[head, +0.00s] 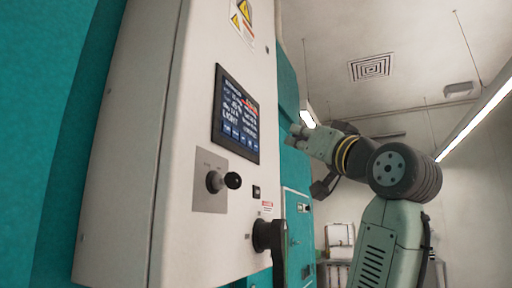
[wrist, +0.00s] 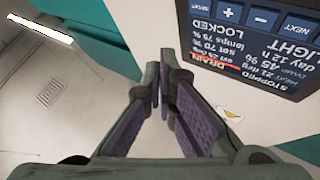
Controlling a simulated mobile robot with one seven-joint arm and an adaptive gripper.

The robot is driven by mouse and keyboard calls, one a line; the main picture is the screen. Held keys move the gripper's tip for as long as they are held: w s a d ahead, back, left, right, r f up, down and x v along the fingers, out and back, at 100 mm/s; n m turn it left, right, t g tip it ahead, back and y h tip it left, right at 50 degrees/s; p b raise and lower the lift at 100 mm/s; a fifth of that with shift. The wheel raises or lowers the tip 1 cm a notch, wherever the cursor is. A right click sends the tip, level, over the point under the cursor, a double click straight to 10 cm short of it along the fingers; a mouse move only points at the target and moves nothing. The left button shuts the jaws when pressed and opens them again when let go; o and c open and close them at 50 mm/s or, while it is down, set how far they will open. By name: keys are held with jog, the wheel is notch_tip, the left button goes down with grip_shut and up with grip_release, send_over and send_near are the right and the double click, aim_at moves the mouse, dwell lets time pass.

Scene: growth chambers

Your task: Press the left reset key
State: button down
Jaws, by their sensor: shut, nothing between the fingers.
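The dark display panel (head: 236,114) is set in the white cabinet front, with a row of small blue keys (head: 238,134) along its lower edge, too small to read in the head view. In the wrist view the display (wrist: 260,45) appears upside down at the upper right. Its key row includes a key (wrist: 201,8) that seems to read RESET, at the end away from the NEXT key (wrist: 303,30). My gripper (head: 294,136) is shut and empty, to the right of the display and apart from it. Its fingers (wrist: 161,80) show in the wrist view, clear of the keys.
Below the display are a plate with a round knob (head: 214,182), a black knob (head: 233,180), a small switch (head: 256,192) and a large black handle (head: 268,237) standing out from the cabinet. A teal cabinet (head: 299,235) stands behind. Open air surrounds my gripper.

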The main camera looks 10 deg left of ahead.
jog(key=shift+w+a, duration=0.25)
jog(key=shift+a, duration=0.55)
jog(key=shift+w+a, duration=0.3)
jog(key=shift+a, duration=0.5)
jog(key=shift+w+a, duration=0.25)
jog(key=shift+a, duration=0.55)
jog(key=shift+a, duration=0.1)
jog(key=shift+w+a, duration=0.15)
jog(key=shift+a, duration=0.15)
jog(key=shift+w+a, duration=0.1)
jog(key=shift+a, duration=0.2)
dwell(0.4)
jog(key=shift+s+d, duration=0.25)
jog(key=shift+d, duration=0.45)
jog(key=d, duration=0.1)
jog(key=s+d, duration=0.1)
jog(key=d, duration=0.2)
jog(key=shift+s+d, duration=0.3)
jog(key=shift+d, duration=0.05)
